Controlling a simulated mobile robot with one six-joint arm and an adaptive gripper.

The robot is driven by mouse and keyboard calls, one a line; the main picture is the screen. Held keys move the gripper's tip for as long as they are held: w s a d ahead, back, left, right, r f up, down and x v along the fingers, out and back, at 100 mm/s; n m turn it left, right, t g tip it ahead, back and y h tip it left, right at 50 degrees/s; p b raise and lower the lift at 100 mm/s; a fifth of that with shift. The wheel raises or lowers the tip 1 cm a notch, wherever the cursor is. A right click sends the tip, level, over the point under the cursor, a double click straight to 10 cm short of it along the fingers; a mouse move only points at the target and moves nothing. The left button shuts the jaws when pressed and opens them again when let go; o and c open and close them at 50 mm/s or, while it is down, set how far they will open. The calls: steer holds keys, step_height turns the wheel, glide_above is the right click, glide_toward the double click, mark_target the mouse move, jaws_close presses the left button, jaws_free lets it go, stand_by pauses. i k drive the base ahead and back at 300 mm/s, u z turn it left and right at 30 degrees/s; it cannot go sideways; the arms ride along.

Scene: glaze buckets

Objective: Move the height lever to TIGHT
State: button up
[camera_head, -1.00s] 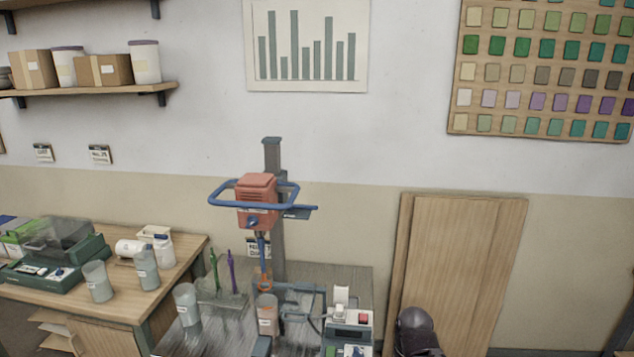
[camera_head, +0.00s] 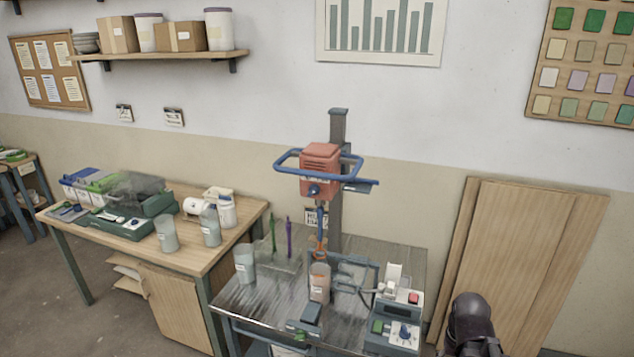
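A mixer with a red motor head (camera_head: 320,170) and a blue handle loop (camera_head: 290,162) is mounted on a grey column (camera_head: 338,125) at the centre of the view. The mixer's shaft (camera_head: 320,222) reaches down to a container (camera_head: 319,282) on the metal table. My gripper is not in view; a dark part of my arm shows at the bottom right.
The metal table (camera_head: 255,300) also holds a grey beaker (camera_head: 245,263), green and purple tools, and a control box (camera_head: 394,330). A wooden table (camera_head: 190,262) with containers stands left. Wooden boards (camera_head: 525,260) lean on the wall at right. Floor is open at lower left.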

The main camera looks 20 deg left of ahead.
mark_target(358, 180)
steer(key=k, duration=0.65)
steer(key=u, duration=0.25)
steer(key=i, duration=1.8)
steer(key=z, duration=0.35)
